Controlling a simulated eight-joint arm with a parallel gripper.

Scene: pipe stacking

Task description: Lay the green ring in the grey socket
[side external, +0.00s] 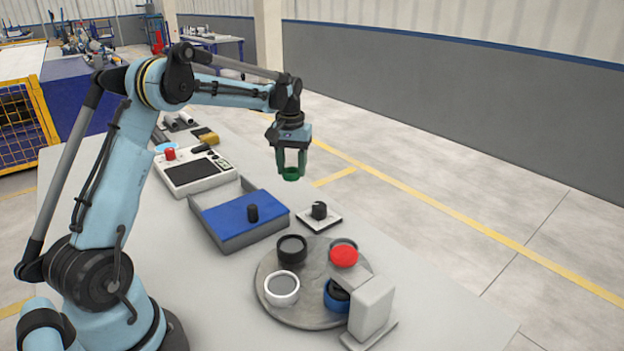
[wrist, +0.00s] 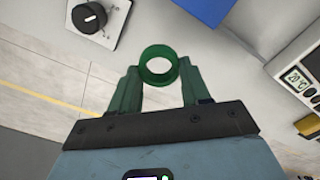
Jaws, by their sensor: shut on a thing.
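The green ring (side external: 291,175) is clamped between the green fingers of my gripper (side external: 291,166), held high above the table with nothing under it close by. The wrist view also shows the ring (wrist: 158,80) at the fingertips, its opening facing the camera.
The disc also carries a black cup (side external: 292,249), a white cup (side external: 281,289) and a blue cup (side external: 336,299). A blue-lidded tray (side external: 243,218), a knob plate (side external: 319,215) and a control box (side external: 195,172) stand nearby.

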